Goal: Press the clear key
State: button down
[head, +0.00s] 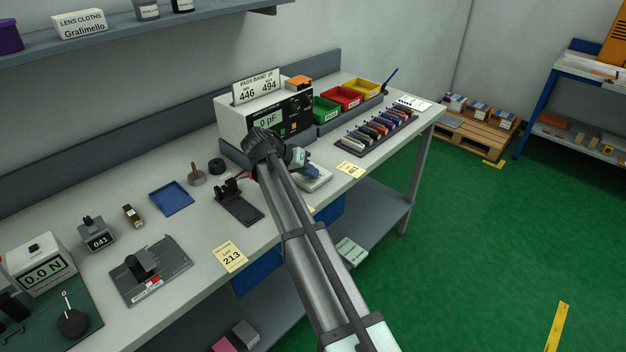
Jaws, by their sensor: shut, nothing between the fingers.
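The meter (235,118) is a white box at the back of the bench, with a dark front panel. Its green display (267,121) reads 0 pF. Small coloured keys (283,132) sit on the panel, right of and below the display. Their labels are too small to read, so I cannot tell which is the clear key. My gripper (299,157) is shut and empty in front of the meter, small in the picture and partly hidden by my arm. My arm also covers the lower left of the panel. I cannot see contact with any key.
Green, red and yellow bins (343,98) stand right of the meter, with a rack of coloured parts (376,132) in front. A black fixture (240,207) and a blue tray (171,198) lie left of my arm. A card (257,86) stands on the meter.

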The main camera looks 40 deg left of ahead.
jog(key=shift+r, duration=0.6)
jog(key=shift+r, duration=2.5)
